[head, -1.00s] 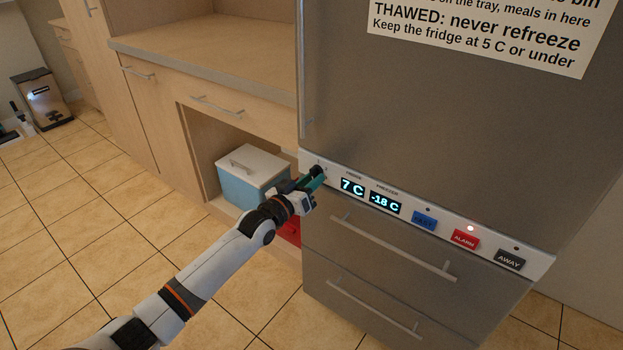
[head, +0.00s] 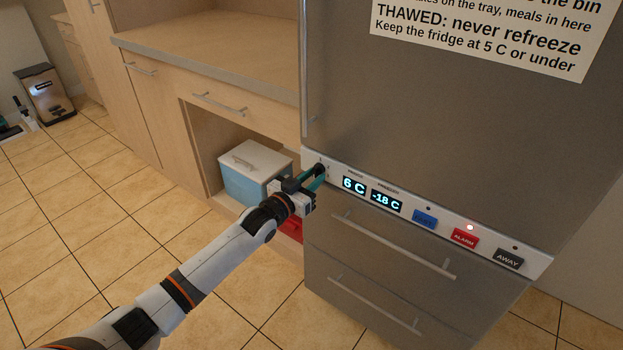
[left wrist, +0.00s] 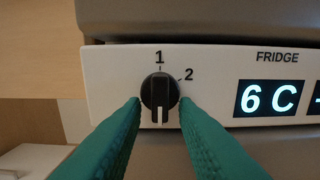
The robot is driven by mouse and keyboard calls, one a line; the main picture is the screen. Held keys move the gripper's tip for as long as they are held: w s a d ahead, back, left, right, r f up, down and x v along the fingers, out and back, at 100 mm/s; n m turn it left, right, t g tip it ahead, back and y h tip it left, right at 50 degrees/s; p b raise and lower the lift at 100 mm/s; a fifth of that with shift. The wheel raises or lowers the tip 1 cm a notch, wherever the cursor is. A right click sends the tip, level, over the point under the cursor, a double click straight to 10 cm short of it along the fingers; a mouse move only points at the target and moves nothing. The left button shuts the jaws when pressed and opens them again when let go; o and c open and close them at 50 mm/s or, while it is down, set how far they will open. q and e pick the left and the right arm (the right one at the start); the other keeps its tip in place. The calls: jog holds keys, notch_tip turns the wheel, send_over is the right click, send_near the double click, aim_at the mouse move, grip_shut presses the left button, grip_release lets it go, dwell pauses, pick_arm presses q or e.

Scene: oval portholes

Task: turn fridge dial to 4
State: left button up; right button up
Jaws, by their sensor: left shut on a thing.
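The fridge dial is a round black knob (left wrist: 159,91) at the left end of the white control strip (left wrist: 215,65). Its white mark points straight down in the left wrist view. The numbers 1 and 2 show above and at its upper right; my fingers hide part of the strip lower down. My left gripper (head: 318,178), with green fingers, is shut on the dial, one finger on each side, as the left wrist view (left wrist: 160,108) also shows. The fridge display (head: 353,186) reads 6 C. My right gripper is not in view.
The freezer display (head: 387,201) reads -18 C. Blue, red ALARM (head: 464,238) and black AWAY (head: 509,259) buttons sit farther right on the strip. A blue cool box (head: 247,183) stands in the cabinet opening at left. Drawer handles lie below the strip.

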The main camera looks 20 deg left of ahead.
pick_arm(q)
jog(key=o, duration=1)
jog(key=shift+s, duration=0.1)
jog(key=shift+s+a, duration=0.15)
jog(key=shift+s, duration=0.2)
jog(key=p+v, duration=0.2)
jog(key=v, duration=0.9)
jog(key=shift+s, duration=0.1)
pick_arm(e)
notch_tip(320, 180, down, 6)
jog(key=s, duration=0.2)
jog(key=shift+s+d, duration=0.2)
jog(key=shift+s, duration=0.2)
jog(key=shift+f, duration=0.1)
